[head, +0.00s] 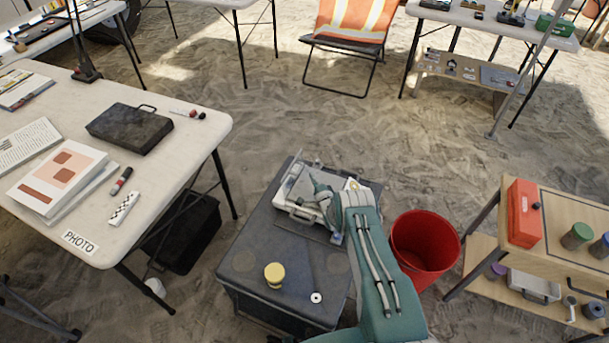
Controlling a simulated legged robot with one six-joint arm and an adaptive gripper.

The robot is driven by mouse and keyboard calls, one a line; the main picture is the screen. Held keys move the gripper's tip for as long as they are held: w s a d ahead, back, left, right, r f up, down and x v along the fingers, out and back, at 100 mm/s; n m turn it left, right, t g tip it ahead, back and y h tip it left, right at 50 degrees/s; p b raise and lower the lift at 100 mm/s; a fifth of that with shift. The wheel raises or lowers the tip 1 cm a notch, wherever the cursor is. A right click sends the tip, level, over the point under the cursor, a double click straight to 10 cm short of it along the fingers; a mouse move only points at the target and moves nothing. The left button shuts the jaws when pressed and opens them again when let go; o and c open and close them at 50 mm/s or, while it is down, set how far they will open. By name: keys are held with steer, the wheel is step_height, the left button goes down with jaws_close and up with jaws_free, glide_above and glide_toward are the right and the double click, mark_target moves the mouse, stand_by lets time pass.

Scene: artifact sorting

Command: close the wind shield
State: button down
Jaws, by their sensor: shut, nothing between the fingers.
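A small light-grey instrument (294,207) sits at the back of a dark grey case top (250,240). What looks like a clear panel, perhaps the wind shield (292,180), stands at its left side; I cannot tell its exact angle. My teal arm reaches over from the lower right. My gripper (320,188) is shut and empty, over the instrument's right part. It hides that part of the instrument, and I cannot tell whether it touches the panel.
A yellow-lidded jar (274,274) and a small white ring (316,297) are on the case's front part. A red bucket (425,242) stands right of my arm. A white table (190,140) is at left, a wooden shelf (535,210) at right. Sand behind the case is clear.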

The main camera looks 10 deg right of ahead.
steer(key=shift+w+a+r, duration=0.1)
steer(key=shift+w+a, duration=0.3)
steer(key=shift+a, duration=0.3)
steer(key=shift+w+a, duration=0.4)
steer(key=shift+a, duration=0.25)
